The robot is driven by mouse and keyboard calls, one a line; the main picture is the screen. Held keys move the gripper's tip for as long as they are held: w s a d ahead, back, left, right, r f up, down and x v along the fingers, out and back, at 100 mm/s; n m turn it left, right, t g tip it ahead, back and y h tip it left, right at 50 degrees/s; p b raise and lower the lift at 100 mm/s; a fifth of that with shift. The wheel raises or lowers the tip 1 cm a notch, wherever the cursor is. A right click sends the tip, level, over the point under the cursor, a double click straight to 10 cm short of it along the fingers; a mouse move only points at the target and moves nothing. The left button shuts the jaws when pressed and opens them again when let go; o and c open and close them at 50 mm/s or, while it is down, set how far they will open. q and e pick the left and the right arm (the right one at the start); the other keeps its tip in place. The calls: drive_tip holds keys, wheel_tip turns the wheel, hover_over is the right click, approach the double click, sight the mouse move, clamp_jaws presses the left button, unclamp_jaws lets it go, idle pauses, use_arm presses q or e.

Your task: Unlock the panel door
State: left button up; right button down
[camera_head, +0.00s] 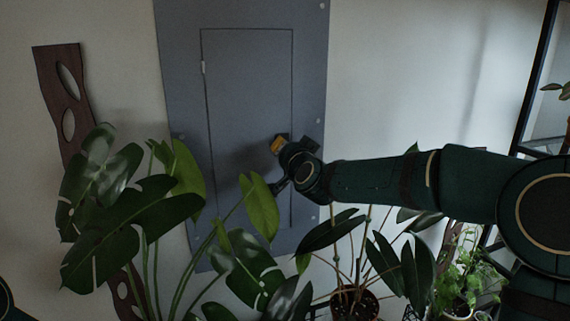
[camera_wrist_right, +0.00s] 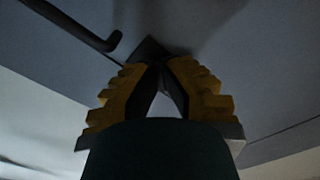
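The grey panel door (camera_head: 247,100) is set in a larger grey panel on the wall and looks closed in its frame. My right gripper (camera_head: 277,146) is at the door's right edge. In the right wrist view, my right gripper's (camera_wrist_right: 162,64) yellow-padded fingers come together at their tips. A small dark latch (camera_wrist_right: 150,48) shows at those tips, against the grey surface. The fingers look shut on it, and they hide part of it. Whether the latch is turned cannot be told. My left gripper is out of view.
Large-leaved plants (camera_head: 130,200) stand in front of the panel's lower part. A potted plant (camera_head: 355,295) is below my right arm. A wavy wooden piece (camera_head: 62,95) is at the left. A black rod with a bent end (camera_wrist_right: 112,42) is near the fingers. A dark shelf frame (camera_head: 535,85) stands right.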

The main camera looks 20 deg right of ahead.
drive_tip(key=m+b, duration=0.3)
drive_tip(key=shift+f+m, duration=0.1)
drive_tip(key=shift+m, duration=0.3)
drive_tip(key=m+b, duration=0.2)
drive_tip(key=shift+m, duration=0.3)
use_arm(q)
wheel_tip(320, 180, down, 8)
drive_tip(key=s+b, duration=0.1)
drive_tip(key=b, duration=0.1)
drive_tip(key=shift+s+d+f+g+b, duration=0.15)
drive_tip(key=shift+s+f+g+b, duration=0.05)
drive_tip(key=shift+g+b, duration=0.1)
use_arm(e)
drive_tip(key=shift+r+m, duration=0.2)
drive_tip(key=shift+m, duration=1.6)
drive_tip(key=c, duration=1.1)
unclamp_jaws()
drive_tip(key=s, duration=1.2)
drive_tip(key=shift+d, duration=0.2)
